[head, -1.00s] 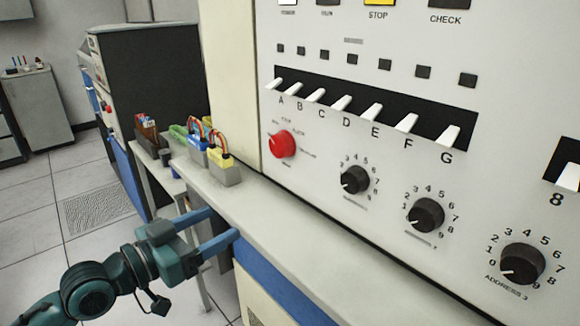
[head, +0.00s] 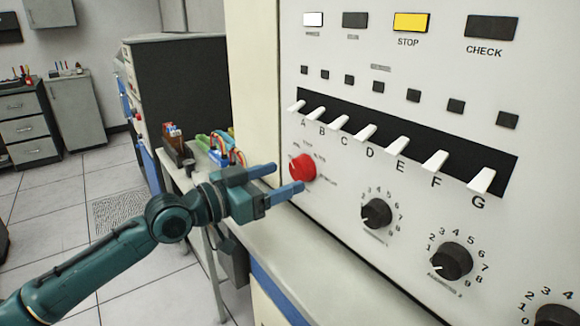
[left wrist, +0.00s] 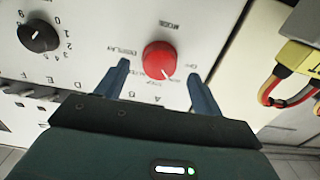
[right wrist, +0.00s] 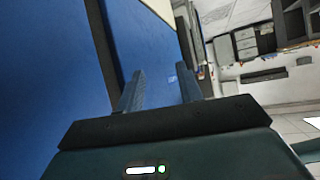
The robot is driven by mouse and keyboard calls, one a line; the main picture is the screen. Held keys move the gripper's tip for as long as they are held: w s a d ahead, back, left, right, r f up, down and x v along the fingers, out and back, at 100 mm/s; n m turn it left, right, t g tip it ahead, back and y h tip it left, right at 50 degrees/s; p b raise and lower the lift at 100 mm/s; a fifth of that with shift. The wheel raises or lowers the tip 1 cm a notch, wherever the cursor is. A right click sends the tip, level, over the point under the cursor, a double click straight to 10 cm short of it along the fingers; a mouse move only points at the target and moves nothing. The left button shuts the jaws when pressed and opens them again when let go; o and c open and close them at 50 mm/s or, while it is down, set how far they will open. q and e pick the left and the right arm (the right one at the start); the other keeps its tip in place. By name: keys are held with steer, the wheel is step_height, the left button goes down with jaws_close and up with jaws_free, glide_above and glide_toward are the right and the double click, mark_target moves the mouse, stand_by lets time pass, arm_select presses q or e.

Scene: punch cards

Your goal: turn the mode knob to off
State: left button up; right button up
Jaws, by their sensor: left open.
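The red mode knob (head: 303,167) is on the white control panel, left of the black knobs. In the left wrist view the red knob (left wrist: 160,58) shows upside down, with MODE above it, DISPLAY at its left and OFF at its right. A small white mark shows on its lower right edge. My left gripper (head: 289,178) is open and empty in front of the knob. In the left wrist view its fingers (left wrist: 158,72) stand on either side of the knob; contact cannot be told. My right gripper (right wrist: 160,72) is open and empty, beside a blue surface.
Black dials (head: 376,213) and a row of white switches (head: 365,132) are close by on the panel. A pale ledge (head: 285,240) runs below. Plug blocks with coloured wires (head: 222,145) stand left of the panel.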

mark_target(296, 173)
arm_select(q)
steer(key=shift+x, duration=1.2)
steer(key=shift+w+d, duration=0.25)
steer(key=shift+d, duration=0.1)
arm_select(e)
steer(key=shift+w+d, duration=0.2)
steer(key=shift+d, duration=0.15)
steer(key=shift+a, duration=0.1)
arm_select(q)
steer(key=c, duration=1)
